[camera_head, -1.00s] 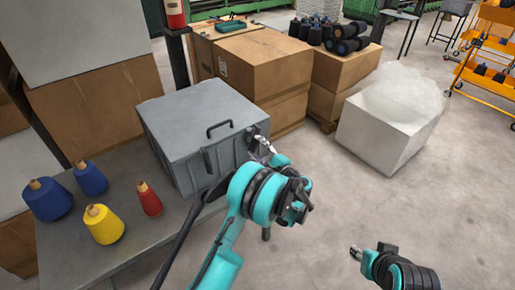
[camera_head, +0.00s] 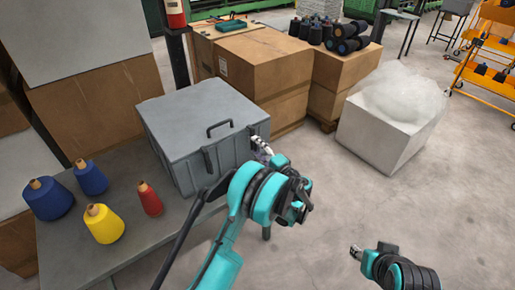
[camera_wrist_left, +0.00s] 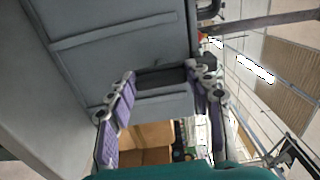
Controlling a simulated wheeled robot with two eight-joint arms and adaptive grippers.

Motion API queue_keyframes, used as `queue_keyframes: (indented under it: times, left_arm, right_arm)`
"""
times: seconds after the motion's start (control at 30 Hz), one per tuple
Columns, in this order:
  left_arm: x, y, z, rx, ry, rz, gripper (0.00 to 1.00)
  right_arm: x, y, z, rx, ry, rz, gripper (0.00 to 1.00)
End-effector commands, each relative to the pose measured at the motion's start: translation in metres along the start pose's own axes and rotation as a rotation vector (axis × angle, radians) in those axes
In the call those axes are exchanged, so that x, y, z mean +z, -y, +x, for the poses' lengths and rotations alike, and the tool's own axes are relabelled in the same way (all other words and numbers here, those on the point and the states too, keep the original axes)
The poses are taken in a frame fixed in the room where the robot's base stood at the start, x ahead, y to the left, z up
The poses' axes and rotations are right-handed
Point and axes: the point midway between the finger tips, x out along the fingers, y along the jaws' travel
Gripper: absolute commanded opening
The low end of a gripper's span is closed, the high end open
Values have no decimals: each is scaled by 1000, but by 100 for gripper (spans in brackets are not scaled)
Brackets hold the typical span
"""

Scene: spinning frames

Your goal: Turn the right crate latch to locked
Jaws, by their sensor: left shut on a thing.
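The grey crate (camera_head: 180,120) stands on the table with its lid down and a dark handle (camera_head: 219,128) on top. Its left latch (camera_head: 207,160) hangs on the front face. The right latch (camera_head: 253,131) is at the front right, partly hidden by my left gripper (camera_head: 262,146). In the left wrist view the dark latch (camera_wrist_left: 160,78) lies between the purple-padded fingers of the left gripper (camera_wrist_left: 166,84), which is shut on it. I cannot tell the latch's exact angle. My right gripper (camera_head: 356,252) is low at the right, away from the crate; its jaws are unclear.
Blue (camera_head: 90,178), yellow (camera_head: 104,224) and red (camera_head: 150,199) yarn cones stand on the grey table (camera_head: 160,238) left of the crate. Cardboard boxes (camera_head: 265,70) stand behind it.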

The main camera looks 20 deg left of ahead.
Motion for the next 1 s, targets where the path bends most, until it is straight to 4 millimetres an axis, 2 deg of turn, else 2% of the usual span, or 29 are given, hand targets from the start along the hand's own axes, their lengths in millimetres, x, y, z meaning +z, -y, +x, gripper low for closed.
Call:
queue_keyframes:
  times: [0.27, 0.3, 0.37, 0.4, 0.77, 0.87, 1.0]
  left_arm:
    - [0, 0, 0, 1, 1, -4, 0]
    - [0, 0, 0, 1, 1, -4, 54]
    - [0, 0, 0, 1, 0, -3, 69]
    - [0, 0, 0, 1, 0, -3, 72]
    - [-1, 0, -5, 0, -2, -2, 72]
    - [-1, 0, -18, 0, -3, -2, 72]
    - [-2, 0, -48, 1, -5, -2, 72]
  right_arm:
    - [0, 0, 0, 0, 0, 0, 40]
    - [0, 0, 0, 0, 0, 0, 40]
    - [0, 0, 0, 0, 0, 0, 40]
    - [0, 0, 0, 0, 0, 0, 40]
    - [0, 0, 0, 0, 0, 0, 40]
    - [0, 0, 0, 0, 0, 0, 40]
    - [0, 0, 0, 0, 0, 0, 40]
